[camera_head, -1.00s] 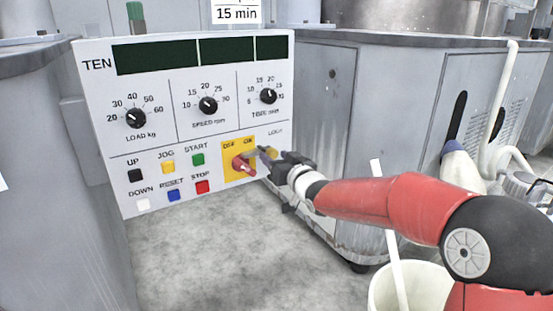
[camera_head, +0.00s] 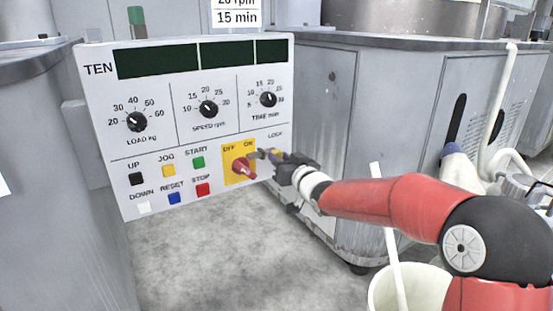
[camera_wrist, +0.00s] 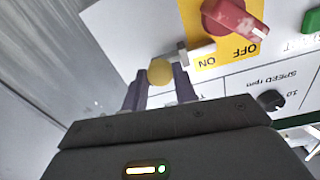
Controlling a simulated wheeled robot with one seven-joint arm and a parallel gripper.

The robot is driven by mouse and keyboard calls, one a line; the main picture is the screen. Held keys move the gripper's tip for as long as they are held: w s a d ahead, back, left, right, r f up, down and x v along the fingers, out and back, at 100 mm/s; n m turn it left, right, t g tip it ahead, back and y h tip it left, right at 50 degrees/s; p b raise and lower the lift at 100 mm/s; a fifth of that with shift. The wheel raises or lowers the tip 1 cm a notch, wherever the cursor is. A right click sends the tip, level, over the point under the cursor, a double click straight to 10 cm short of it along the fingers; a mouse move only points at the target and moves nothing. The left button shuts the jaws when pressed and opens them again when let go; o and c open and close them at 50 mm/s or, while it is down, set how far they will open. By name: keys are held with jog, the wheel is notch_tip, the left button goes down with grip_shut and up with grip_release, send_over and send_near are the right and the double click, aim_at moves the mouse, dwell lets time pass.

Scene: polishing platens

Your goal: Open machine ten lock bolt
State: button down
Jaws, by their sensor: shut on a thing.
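Machine TEN's control panel (camera_head: 226,140) faces me. Its lock bolt (camera_head: 259,155) is a grey metal rod with a yellow knob, under the LOCK label at the panel's lower right. My gripper (camera_head: 276,156) is shut on the yellow knob, which partly hides behind the fingers in the head view. In the wrist view the round yellow knob (camera_wrist: 160,72) sits between the two dark fingers, and the rod (camera_wrist: 183,54) runs toward the yellow plate. The red rotary switch (camera_head: 243,169) on the yellow OFF/ON plate (camera_head: 232,152) is close left of the bolt.
Coloured push buttons, including a red STOP button (camera_head: 202,189), lie left of the switch. A grey machine cabinet (camera_head: 380,130) stands behind and right of my arm. A white bucket (camera_head: 410,290) with a pale stick is below my arm. Bare floor (camera_head: 215,255) lies under the panel.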

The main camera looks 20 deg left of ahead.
jog(key=shift+w+d+p, duration=0.35)
jog(key=shift+w+d, duration=0.65)
jog(key=shift+w, duration=0.05)
jog(key=c, duration=1.1)
grip_release()
jog(key=shift+w, duration=0.1)
jog(key=v, duration=0.8)
jog(key=shift+a, duration=0.1)
